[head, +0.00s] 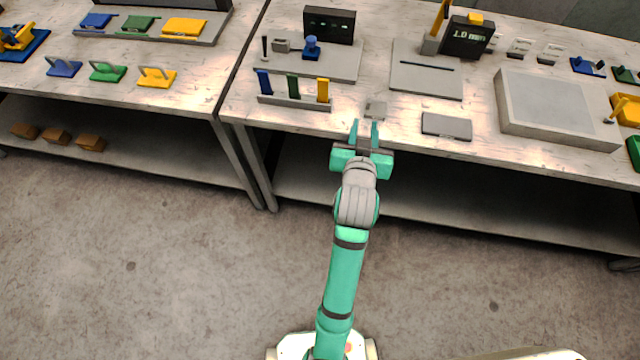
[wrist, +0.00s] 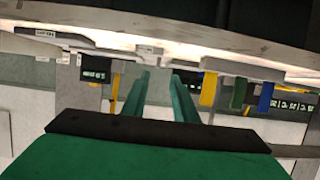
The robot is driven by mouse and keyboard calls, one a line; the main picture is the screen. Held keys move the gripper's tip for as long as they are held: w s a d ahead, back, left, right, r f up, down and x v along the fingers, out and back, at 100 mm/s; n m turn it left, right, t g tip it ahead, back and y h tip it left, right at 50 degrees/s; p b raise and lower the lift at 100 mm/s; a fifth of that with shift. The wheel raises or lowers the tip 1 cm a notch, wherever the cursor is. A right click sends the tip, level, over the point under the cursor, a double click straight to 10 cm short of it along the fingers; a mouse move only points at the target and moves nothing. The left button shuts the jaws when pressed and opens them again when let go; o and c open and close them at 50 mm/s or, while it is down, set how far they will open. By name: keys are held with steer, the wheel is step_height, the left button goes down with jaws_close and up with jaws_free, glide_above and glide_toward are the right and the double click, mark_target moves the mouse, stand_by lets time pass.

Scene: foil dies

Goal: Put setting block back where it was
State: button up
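A small pale grey block (head: 375,109) lies near the front edge of the right bench; it also shows between and beyond my fingers in the wrist view (wrist: 150,50). I cannot tell for sure that it is the setting block. Another small grey block (head: 281,46) with a dark opening stands on the grey plate at the back left of this bench. My gripper (head: 364,130) is at the bench's front edge, just short of the pale block. Its two green fingers are apart and nothing shows between them in the wrist view (wrist: 160,92).
A rack (head: 293,102) with blue, green and yellow upright pieces stands left of the pale block. A dark grey flat plate (head: 446,125) lies to its right. Behind are a grey plate (head: 425,84) with a rod and a "1.0 mm" display (head: 468,38). A large grey slab (head: 552,132) is farther right.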

steer(key=s+a+f+n+t+y, duration=0.1)
steer(key=s+a+f, duration=0.35)
steer(key=s, duration=0.25)
steer(key=s+a+f+n+y, duration=0.1)
steer(key=s+a+f, duration=0.3)
steer(key=s+f, duration=0.3)
steer(key=s+a+r+y, duration=0.1)
steer(key=s+a, duration=0.2)
steer(key=s, duration=0.7)
steer(key=s+a+r+n+t, duration=0.1)
steer(key=s+a+r, duration=0.1)
steer(key=s, duration=0.9)
steer(key=shift+a+y, duration=0.4)
steer(key=shift+a, duration=0.5)
